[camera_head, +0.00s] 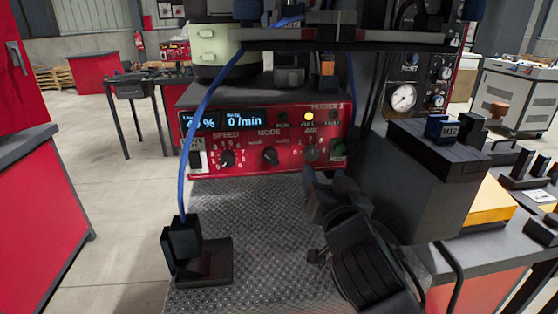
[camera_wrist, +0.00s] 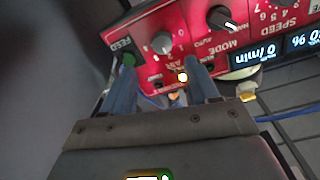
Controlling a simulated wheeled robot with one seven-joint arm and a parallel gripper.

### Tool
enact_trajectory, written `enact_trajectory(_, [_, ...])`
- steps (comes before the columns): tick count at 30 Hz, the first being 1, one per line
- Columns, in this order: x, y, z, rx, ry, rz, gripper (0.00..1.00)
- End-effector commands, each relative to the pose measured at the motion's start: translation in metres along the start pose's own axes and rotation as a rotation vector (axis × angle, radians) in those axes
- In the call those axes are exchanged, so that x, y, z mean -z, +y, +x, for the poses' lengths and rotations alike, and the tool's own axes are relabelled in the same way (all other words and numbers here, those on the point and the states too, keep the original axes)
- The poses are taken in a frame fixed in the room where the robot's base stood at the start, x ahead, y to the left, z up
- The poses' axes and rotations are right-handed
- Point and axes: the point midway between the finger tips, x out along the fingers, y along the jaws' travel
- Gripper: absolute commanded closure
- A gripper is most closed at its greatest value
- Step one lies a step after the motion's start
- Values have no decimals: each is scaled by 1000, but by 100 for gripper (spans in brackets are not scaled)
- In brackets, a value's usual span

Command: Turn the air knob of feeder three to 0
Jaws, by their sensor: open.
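The red control panel (camera_head: 245,170) carries a feeder label whose number I cannot read clearly. Its grey air knob (camera_head: 311,152) is at the right of the panel, under the word AIR, and also shows in the wrist view (camera_wrist: 162,42). I cannot make out the knob's exact setting. My gripper (camera_head: 328,178) is just in front of and below the knob in the head view. In the wrist view my gripper (camera_wrist: 163,62) is open and empty, its two blue-grey fingers apart on either side of the line to the knob. I see no contact.
A green FEED switch (camera_wrist: 128,60) lies close to one finger. The mode knob (camera_head: 270,155) and speed knob (camera_head: 227,158) are to the left. A blue cable (camera_head: 193,130) hangs across the panel's left end. A dark block (camera_head: 425,175) stands right of my arm.

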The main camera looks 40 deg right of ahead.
Motion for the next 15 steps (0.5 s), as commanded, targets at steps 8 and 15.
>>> enact_trajectory(8, [6, 0, 26, -13, 8, 13, 40])
enact_trajectory(15, [6, 0, 62, -12, 7, 12, 40])
